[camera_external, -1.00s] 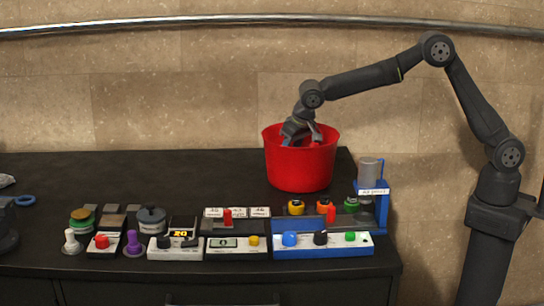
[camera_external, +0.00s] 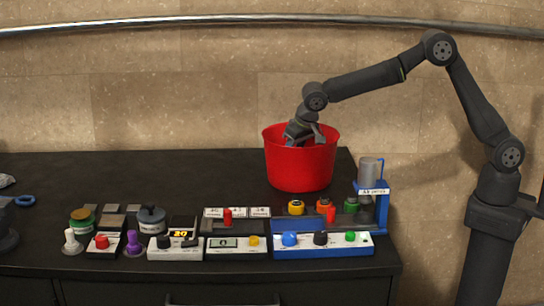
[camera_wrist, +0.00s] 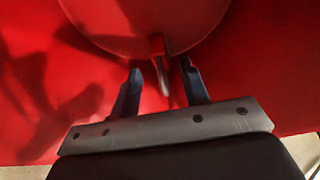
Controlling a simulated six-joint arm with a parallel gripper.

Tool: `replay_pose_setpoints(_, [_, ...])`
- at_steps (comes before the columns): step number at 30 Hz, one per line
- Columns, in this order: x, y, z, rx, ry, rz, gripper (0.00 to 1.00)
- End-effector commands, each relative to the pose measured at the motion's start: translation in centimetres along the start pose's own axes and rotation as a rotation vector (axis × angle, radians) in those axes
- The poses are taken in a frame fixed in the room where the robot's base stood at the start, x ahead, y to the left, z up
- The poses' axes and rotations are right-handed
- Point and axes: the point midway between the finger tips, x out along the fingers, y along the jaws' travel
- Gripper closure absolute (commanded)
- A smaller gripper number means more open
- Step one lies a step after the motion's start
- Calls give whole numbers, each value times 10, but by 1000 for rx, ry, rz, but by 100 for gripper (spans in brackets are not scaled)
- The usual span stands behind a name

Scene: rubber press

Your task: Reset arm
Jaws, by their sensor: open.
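My gripper (camera_external: 303,139) is at the mouth of a red bucket (camera_external: 300,170), with its fingertips reaching down inside the rim. In the wrist view my gripper (camera_wrist: 158,72) shows two dark fingers spread apart. A thin reddish upright piece (camera_wrist: 160,62) stands between the fingertips, below the edge of a round red surface (camera_wrist: 145,22). I cannot tell whether this piece is loose or part of the bucket. A gap shows between it and each finger. The bucket's lower inside is hidden in the outside view.
A blue-framed press station (camera_external: 325,250) stands in front of the bucket at the bench's right end. Several control boxes, knobs and small containers, such as a grey lidded pot (camera_external: 151,219), line the front edge. The black bench top (camera_external: 170,178) left of the bucket is clear.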

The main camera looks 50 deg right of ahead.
Motion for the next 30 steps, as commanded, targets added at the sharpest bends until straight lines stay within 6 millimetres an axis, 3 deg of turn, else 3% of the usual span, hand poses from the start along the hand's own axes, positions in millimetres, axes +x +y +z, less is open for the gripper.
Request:
replay_pose_setpoints(9, [-56,0,-24,1,0,0,59])
replay_pose_setpoints(19, [12,1,5,-2,-4,3,59])
replay_pose_setpoints(24, [46,1,6,0,-4,3,59])
replay_pose_setpoints(30, [3,0,-12,2,2,-2,59])
